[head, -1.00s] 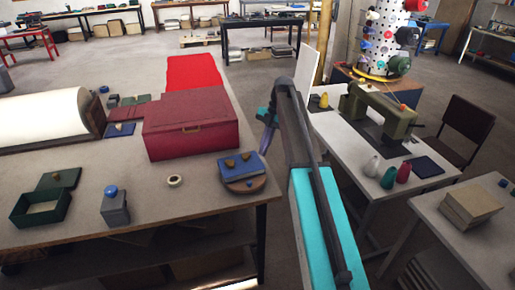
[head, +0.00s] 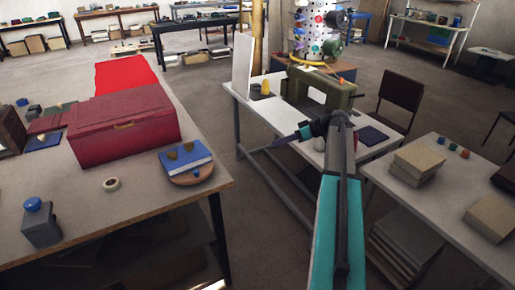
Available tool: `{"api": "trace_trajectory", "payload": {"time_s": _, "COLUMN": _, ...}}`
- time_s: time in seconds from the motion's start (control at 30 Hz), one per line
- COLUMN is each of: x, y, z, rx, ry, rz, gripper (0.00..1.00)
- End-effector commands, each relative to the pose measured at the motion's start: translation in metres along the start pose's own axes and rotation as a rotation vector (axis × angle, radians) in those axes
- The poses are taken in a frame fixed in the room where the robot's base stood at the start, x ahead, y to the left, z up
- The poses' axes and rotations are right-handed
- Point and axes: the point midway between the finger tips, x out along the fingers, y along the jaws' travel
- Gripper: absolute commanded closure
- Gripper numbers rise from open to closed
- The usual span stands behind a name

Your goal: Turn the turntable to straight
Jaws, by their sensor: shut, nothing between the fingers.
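The turntable (head: 202,178) is a round reddish-brown disc near the right end of the left table. A blue book-like block with two small brass-coloured knobs (head: 186,158) lies on it, sits askew to the table edge and hides most of the disc. My gripper (head: 278,143) is at the end of my teal and grey arm. It points left over the gap and the near edge of the sewing table, to the right of the turntable and clear of it. Its fingers are small and dark here; it is shut and empty.
A dark red box (head: 125,128) stands behind the turntable. A tape roll (head: 111,184) and a blue-topped grey block (head: 40,222) lie to its left. The sewing table (head: 262,108) carries a green sewing machine (head: 318,90). Floor separates the two tables.

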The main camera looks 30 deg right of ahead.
Motion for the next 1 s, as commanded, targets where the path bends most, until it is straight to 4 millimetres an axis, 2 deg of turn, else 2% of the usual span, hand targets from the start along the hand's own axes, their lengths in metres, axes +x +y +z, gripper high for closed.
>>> {"api": "trace_trajectory", "payload": {"time_s": 0.03, "x": -0.011, "y": 0.011, "z": 0.016, "rx": 0.075, "ry": 0.047, "rz": 0.026, "gripper": 1.00}}
{"api": "trace_trajectory", "payload": {"time_s": 0.17, "x": -0.046, "y": 0.033, "z": 0.037, "rx": 0.276, "ry": 0.178, "rz": 0.073, "gripper": 1.00}}
{"api": "trace_trajectory", "payload": {"time_s": 0.4, "x": -0.118, "y": 0.069, "z": 0.079, "rx": 0.640, "ry": 0.447, "rz": 0.119, "gripper": 1.00}}
{"api": "trace_trajectory", "payload": {"time_s": 0.7, "x": -0.214, "y": 0.098, "z": 0.138, "rx": 1.031, "ry": 0.796, "rz": 0.090, "gripper": 1.00}}
{"api": "trace_trajectory", "payload": {"time_s": 0.83, "x": -0.241, "y": 0.103, "z": 0.154, "rx": 1.128, "ry": 0.893, "rz": 0.065, "gripper": 1.00}}
{"api": "trace_trajectory", "payload": {"time_s": 1.0, "x": -0.256, "y": 0.105, "z": 0.161, "rx": 1.177, "ry": 0.943, "rz": 0.047, "gripper": 1.00}}
